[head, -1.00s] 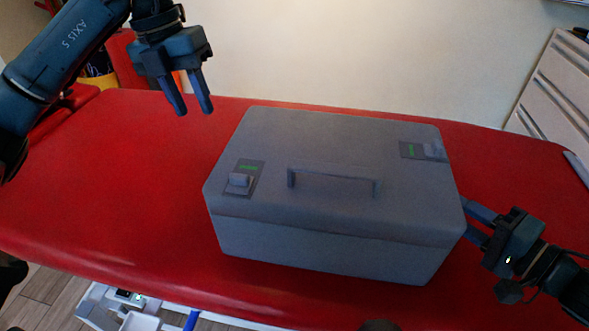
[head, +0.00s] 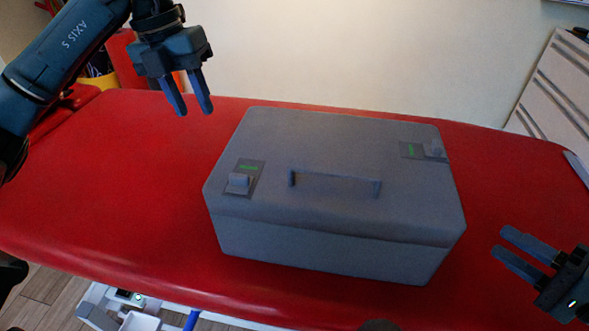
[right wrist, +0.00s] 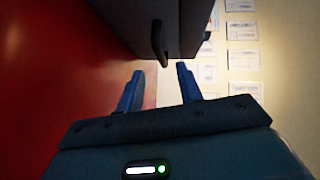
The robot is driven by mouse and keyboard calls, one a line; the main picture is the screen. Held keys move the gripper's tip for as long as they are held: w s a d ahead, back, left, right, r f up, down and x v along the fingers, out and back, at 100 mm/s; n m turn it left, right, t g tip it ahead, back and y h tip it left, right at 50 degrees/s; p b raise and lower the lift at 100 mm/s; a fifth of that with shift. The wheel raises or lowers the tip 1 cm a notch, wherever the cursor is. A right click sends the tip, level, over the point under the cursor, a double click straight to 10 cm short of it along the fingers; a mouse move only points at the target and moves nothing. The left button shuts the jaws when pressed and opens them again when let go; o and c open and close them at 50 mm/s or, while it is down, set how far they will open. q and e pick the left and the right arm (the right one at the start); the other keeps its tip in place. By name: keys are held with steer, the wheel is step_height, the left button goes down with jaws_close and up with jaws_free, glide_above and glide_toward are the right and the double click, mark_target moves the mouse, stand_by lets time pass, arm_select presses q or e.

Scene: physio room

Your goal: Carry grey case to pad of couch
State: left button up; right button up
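The grey case (head: 330,235) rests flat and upright on the red pad of the couch (head: 120,200). Its lid has a handle (head: 335,184) and a latch near each end. My left gripper (head: 190,106) is open and empty, raised at the back left, apart from the case. My right gripper (head: 513,246) is open and empty to the right of the case, with a clear gap between its fingertips and the case. In the right wrist view the case (right wrist: 165,20) shows dark, beyond the open fingers (right wrist: 158,78).
A white drawer unit (head: 555,90) stands at the back right, and a pale wall is behind the couch. A yellow container (head: 100,82) is at the back left. White equipment (head: 125,308) sits below the front edge. The pad's left part is free.

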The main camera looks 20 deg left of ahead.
steer(key=shift+s+d, duration=0.3)
steer(key=shift+s, duration=0.15)
steer(key=shift+s+d+r, duration=0.1)
steer(key=shift+d+r, duration=0.05)
steer(key=shift+d, duration=0.4)
